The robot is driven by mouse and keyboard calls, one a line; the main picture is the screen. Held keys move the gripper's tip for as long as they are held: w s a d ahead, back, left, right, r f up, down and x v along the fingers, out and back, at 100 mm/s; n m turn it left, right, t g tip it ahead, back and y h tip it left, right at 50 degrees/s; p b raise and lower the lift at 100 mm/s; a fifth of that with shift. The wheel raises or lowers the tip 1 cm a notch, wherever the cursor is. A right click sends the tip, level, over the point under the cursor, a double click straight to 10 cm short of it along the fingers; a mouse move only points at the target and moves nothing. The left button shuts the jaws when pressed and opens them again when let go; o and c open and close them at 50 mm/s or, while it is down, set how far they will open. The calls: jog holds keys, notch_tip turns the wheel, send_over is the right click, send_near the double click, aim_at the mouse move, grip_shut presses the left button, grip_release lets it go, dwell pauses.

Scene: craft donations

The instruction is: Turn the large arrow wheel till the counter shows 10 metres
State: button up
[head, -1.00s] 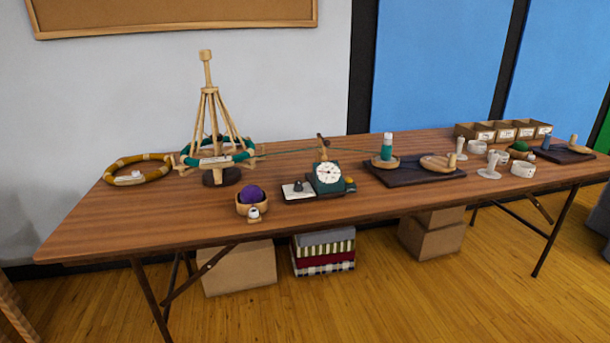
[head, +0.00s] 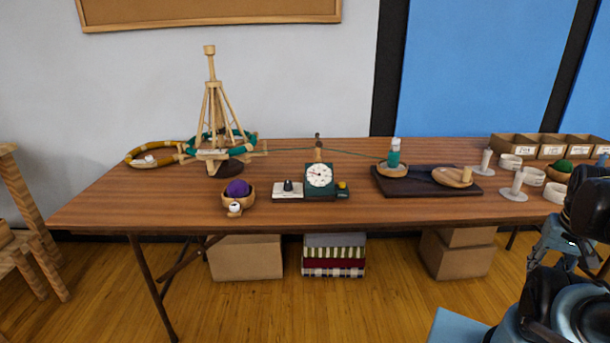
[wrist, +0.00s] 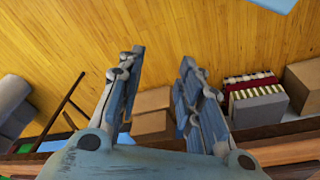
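The counter (head: 320,176) is a dark green box with a round white dial near the table's middle; its reading is too small to tell. On the same board, green yarn is wound on an upright spool (head: 393,157), and a green strand runs left past the counter. My gripper (wrist: 161,64) is open and empty, fingers apart over the floor, away from the wheel.
A wooden yarn swift (head: 211,110) and a purple ball (head: 237,188) in a bowl stand left. White cups and small posts stand right, before labelled boxes (head: 541,146). Cartons (head: 246,258) and folded fabric (head: 334,256) sit under the table (head: 150,205). The front floor is clear.

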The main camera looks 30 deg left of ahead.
jog(key=shift+w+d, duration=0.15)
jog(key=shift+w, duration=0.35)
